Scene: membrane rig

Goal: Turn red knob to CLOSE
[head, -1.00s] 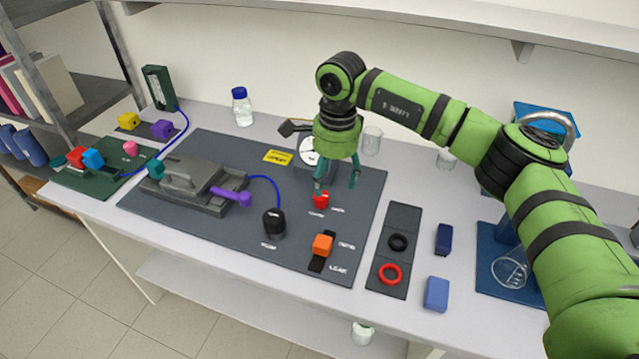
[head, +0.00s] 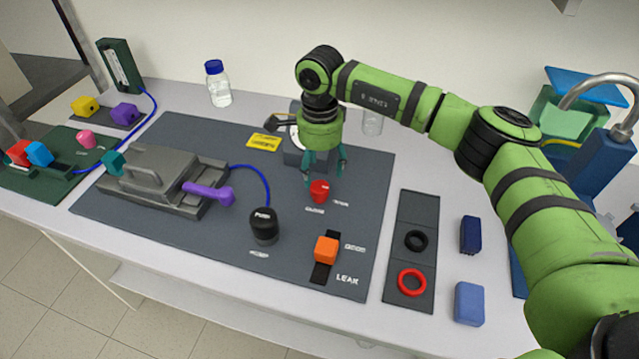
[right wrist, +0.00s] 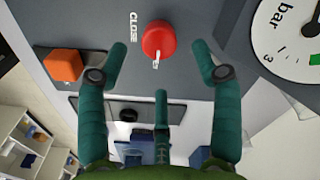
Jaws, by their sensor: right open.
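The red knob (head: 319,191) stands on the dark grey mat (head: 350,165), with small white labels beside it. In the right wrist view the red knob (right wrist: 158,41) has a white pointer mark on its side, and the label CLOSE lies left of it. My right gripper (head: 325,176) is above and just behind the knob in the head view. In the right wrist view the right gripper (right wrist: 160,62) is open, its teal fingers spread either side of the knob and apart from it. My left gripper is not in view.
A pressure gauge (right wrist: 287,38) stands behind the knob. A black PUSH button (head: 264,226) and an orange slider (head: 326,250) are nearby on the mat. A grey press with a purple handle (head: 209,193) is at left. Black and red rings (head: 412,282) lie on a strip at right.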

